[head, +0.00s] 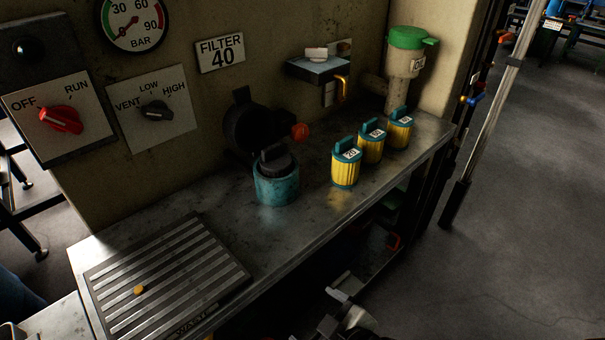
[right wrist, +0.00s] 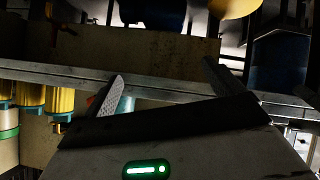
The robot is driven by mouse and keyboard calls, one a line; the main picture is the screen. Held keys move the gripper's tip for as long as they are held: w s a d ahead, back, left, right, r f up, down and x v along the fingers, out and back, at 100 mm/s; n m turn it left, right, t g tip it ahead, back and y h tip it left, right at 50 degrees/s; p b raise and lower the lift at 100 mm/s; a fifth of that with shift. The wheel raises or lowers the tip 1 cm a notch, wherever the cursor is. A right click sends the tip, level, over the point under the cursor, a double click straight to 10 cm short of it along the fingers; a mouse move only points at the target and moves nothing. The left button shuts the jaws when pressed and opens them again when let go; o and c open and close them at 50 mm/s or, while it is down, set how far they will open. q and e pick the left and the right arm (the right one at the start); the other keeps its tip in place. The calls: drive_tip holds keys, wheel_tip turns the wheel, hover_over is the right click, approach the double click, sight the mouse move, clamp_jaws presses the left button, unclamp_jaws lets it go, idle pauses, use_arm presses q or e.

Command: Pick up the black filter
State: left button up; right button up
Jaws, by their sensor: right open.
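A dark, black-looking filter top with a raised grip (head: 276,160) sits in a worn teal cup (head: 276,188) on the metal bench; how far it reaches down inside is hidden. A black round housing (head: 246,128) with an orange knob is on the wall behind it. My right gripper (right wrist: 162,85) is open and empty in the right wrist view, with a small piece of teal showing beside one finger. In the head view, a grey gripper part (head: 345,308) shows at the bottom edge, in front of and below the bench. My left gripper is not in view.
Three yellow filters with teal caps (head: 371,143) stand to the right of the teal cup. A green-lidded container (head: 406,55) is behind them. A slotted waste grate (head: 165,270) with a small yellow bit lies at left.

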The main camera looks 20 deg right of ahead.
drive_tip(key=w+r+n+t+b, duration=0.1)
drive_tip(key=w+n, duration=0.2)
drive_tip(key=n, duration=0.2)
drive_tip(key=w+r+n+t+h+b, duration=0.1)
drive_tip(key=w+r+n, duration=0.1)
drive_tip(key=n, duration=0.3)
drive_tip(key=w+d+r+n+t+b, duration=0.1)
drive_tip(key=w+r+n, duration=0.1)
drive_tip(key=w+n, duration=0.2)
drive_tip(key=shift+w+n, duration=0.25)
drive_tip(key=shift+n, duration=0.25)
drive_tip(key=n+t+h+b, duration=0.2)
drive_tip(key=n+t+b, duration=0.15)
drive_tip(key=n, duration=0.95)
approach(275, 158)
drive_tip(key=shift+t, duration=0.35)
drive_tip(key=w, duration=0.7)
drive_tip(key=shift+w+f, duration=0.25)
drive_tip(key=shift+f, duration=0.1)
drive_tip(key=shift+w, duration=0.3)
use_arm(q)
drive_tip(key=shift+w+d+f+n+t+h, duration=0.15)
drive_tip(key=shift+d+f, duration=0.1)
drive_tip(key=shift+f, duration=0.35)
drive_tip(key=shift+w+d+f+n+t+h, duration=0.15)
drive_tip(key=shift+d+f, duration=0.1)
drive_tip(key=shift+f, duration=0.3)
use_arm(e)
drive_tip(key=shift+c, duration=0.3)
